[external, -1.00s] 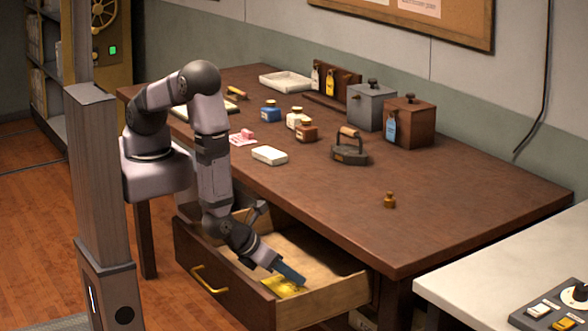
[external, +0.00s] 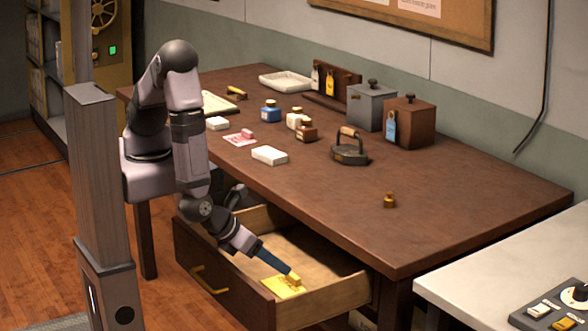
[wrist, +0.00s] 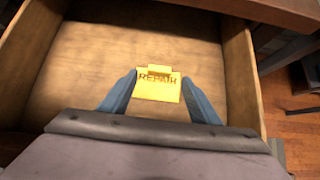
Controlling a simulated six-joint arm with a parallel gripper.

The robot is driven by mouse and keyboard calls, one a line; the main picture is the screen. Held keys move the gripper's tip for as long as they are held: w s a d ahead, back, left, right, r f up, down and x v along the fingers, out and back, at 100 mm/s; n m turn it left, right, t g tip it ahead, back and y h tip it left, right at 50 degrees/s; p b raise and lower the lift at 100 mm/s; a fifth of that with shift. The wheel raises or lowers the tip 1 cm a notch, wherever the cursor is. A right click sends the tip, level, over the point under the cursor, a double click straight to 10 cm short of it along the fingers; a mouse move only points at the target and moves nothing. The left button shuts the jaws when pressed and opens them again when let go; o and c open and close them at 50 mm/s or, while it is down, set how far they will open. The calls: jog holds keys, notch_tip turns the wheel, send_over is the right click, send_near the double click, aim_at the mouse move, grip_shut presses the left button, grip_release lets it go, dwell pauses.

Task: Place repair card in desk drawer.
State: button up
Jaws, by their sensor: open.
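The yellow repair card (external: 283,287) lies on the floor of the open desk drawer (external: 243,307), near its front right part. In the wrist view the card (wrist: 159,89) reads "REPAIR" and has a raised yellow tab at its far edge. My gripper (wrist: 160,95) is open, with one blue finger on each side of the card and a gap between card and fingers. In the external view my gripper (external: 286,272) reaches down into the drawer, by the card's tab. The drawer is otherwise empty where it shows.
The desk top (external: 330,210) overhangs the drawer's back. On it stand a flat iron (external: 349,149), a brown box (external: 408,124), a grey box (external: 371,106), a small brass weight (external: 390,200) and several bottles. The desk's near right part is mostly clear.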

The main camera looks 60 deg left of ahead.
jog(key=shift+v, duration=2.55)
jog(key=w+a+r+n+g+y, duration=0.25)
jog(key=w+a+n, duration=0.25)
jog(key=a+n, duration=0.25)
jog(key=w+a+r+n+g+y, duration=0.2)
jog(key=w+a+n+g, duration=0.1)
jog(key=w+a+n, duration=0.4)
jog(key=a+r+n+g+h, duration=0.1)
jog(key=a+r+n+h, duration=0.1)
jog(key=a+n, duration=0.6)
jog(key=s+a+r+n+g+h, duration=0.1)
jog(key=a+r+n+g+h, duration=0.1)
jog(key=a+n, duration=0.7)
jog(key=r+n, duration=0.1)
jog(key=n, duration=0.3)
jog(key=shift+s+a+n, duration=0.25)
jog(key=shift+n, duration=0.1)
